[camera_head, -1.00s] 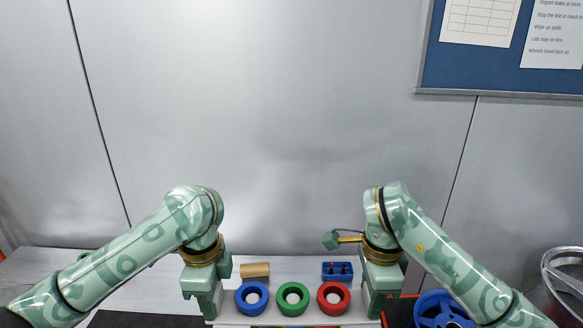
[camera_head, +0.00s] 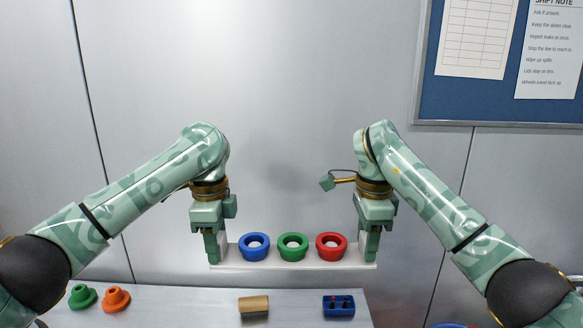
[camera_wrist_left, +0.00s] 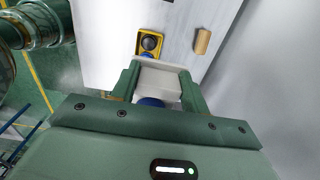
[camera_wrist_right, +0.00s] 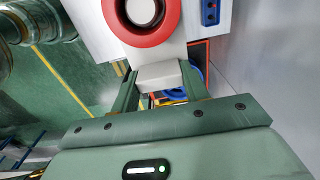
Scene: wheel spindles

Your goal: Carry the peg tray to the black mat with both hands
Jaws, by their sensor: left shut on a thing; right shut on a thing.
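The peg tray (camera_head: 292,265) is a long white tray carrying a blue ring (camera_head: 254,246), a green ring (camera_head: 293,246) and a red ring (camera_head: 331,246) in a row. It is held up roughly level, clear of the table. My left gripper (camera_head: 212,256) is shut on its left end and my right gripper (camera_head: 371,256) on its right end. In the left wrist view the white tray end (camera_wrist_left: 158,80) sits between the fingers. In the right wrist view the tray end (camera_wrist_right: 160,74) is between the fingers, with the red ring (camera_wrist_right: 142,18) beyond. I cannot make out the black mat now.
On the light table (camera_head: 190,305) stand a tan block (camera_head: 254,307), a blue holder (camera_head: 338,306), and green (camera_head: 82,297) and orange (camera_head: 116,299) knobbed parts at left. A yellow-framed item (camera_wrist_left: 150,43) shows in the left wrist view. A wall board (camera_head: 500,60) hangs behind.

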